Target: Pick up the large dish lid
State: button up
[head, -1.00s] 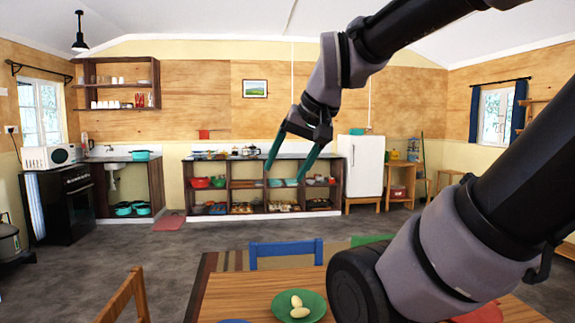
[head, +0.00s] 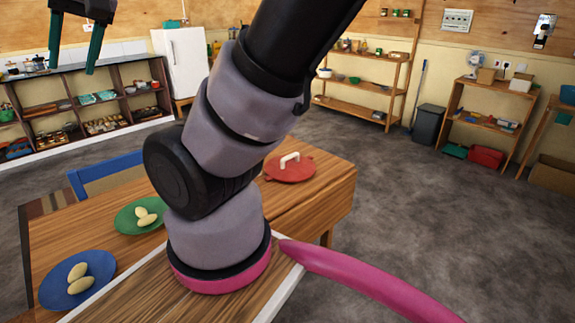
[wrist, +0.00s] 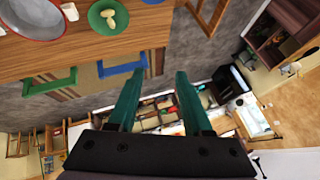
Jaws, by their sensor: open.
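My gripper (head: 75,44) has dark teal fingers and is at the upper left of the head view, raised and well away from the lid. In the wrist view my gripper (wrist: 154,98) is open with nothing between its fingers. My arm stands in front of part of the table.
On the wooden table (head: 315,205) are a green plate (head: 127,219) and a blue plate (head: 95,263) with pale oval items. A blue chair (head: 90,180) stands behind the table. Shelves line the walls. Grey floor (head: 390,190) is open to the right.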

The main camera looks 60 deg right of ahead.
aim_at(293, 168)
jog(key=z, duration=1.9)
